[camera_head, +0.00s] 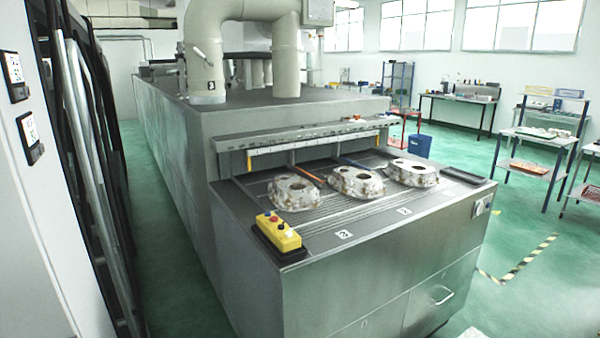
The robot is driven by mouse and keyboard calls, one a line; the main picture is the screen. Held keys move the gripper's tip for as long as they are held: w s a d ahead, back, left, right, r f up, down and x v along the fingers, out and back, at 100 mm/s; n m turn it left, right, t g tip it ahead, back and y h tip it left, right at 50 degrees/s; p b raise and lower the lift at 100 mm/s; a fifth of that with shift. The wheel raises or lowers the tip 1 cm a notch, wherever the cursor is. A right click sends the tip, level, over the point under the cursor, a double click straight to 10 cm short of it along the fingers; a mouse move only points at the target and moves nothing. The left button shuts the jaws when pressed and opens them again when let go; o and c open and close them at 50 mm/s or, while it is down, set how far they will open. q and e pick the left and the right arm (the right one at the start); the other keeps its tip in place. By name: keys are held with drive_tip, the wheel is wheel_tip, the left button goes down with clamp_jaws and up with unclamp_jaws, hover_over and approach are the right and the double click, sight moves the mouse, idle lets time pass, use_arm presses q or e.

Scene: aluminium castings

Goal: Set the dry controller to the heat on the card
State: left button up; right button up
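Two small dark control units sit on the white panel at the left edge: an upper one (14,75) and a lower one (31,138). Each has a pale face with coloured marks, too small to read. I cannot tell which, if either, is the dry controller. I cannot make out a card with a heat value. Neither of my grippers is in view.
A long grey oven-like machine (165,150) fills the middle. Castings (295,192) lie on its slatted bed near a yellow button box (278,232). Dark upright panels (85,150) stand at left. Green floor (165,270) is clear between; shelves (535,150) stand right.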

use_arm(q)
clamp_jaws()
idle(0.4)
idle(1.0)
